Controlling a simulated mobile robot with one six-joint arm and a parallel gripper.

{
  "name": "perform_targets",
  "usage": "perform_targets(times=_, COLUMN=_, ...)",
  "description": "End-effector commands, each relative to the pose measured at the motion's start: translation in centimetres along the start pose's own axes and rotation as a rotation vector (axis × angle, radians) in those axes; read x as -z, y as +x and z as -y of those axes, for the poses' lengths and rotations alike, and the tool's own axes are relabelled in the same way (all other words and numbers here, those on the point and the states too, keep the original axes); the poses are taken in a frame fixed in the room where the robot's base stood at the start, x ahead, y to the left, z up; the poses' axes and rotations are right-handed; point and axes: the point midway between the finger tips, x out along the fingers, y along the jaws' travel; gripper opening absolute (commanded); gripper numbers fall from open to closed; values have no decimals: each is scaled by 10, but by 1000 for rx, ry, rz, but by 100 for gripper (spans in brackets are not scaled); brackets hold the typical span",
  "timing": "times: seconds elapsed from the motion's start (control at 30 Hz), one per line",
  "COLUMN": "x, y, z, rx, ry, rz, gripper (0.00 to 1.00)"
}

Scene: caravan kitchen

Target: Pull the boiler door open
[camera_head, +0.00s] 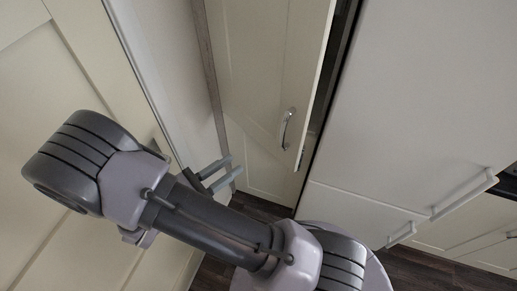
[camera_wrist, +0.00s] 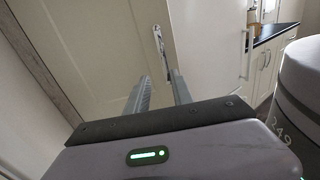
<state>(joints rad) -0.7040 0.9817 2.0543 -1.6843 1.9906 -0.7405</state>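The boiler door (camera_head: 262,62) appears to be the tall cream panel door in the middle of the head view. A dark gap shows along its right edge, so it looks slightly ajar. Its silver handle (camera_head: 286,129) is upright near that edge. In the wrist view the door (camera_wrist: 112,45) fills the upper middle, and the handle (camera_wrist: 159,45) shows just beyond the fingertips. My gripper (camera_head: 235,164) is to the left of and below the handle in the head view, apart from it. Its two fingers (camera_wrist: 160,78) are spread with nothing between them.
A cream cabinet panel (camera_head: 60,100) and a narrow wall (camera_head: 165,60) stand to the left. A large pale front (camera_head: 420,90) with a bar handle (camera_head: 464,194) is to the right. Dark wood floor (camera_head: 440,268) shows below. The wrist view shows a dark worktop (camera_wrist: 272,32) at right.

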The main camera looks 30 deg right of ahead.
Motion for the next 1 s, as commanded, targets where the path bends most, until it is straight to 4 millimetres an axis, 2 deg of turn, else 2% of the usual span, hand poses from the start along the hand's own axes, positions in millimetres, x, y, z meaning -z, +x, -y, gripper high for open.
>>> perform_targets(times=0.1, x=2, y=37, z=1, rx=6, ry=-2, rz=0, gripper=28)
perform_targets(times=0.2, x=1, y=63, z=1, rx=6, ry=-2, rz=0, gripper=28)
perform_targets(times=0.4, x=1, y=93, z=1, rx=3, ry=-1, rz=-1, gripper=28)
perform_targets(times=0.73, x=0, y=98, z=0, rx=0, ry=-1, rz=-1, gripper=28)
perform_targets(times=0.87, x=0, y=98, z=0, rx=0, ry=-1, rz=-1, gripper=3)
perform_targets(times=0.9, x=0, y=98, z=0, rx=0, ry=-1, rz=-1, gripper=0)
perform_targets(times=1.0, x=0, y=98, z=0, rx=1, ry=-1, rz=-1, gripper=0)
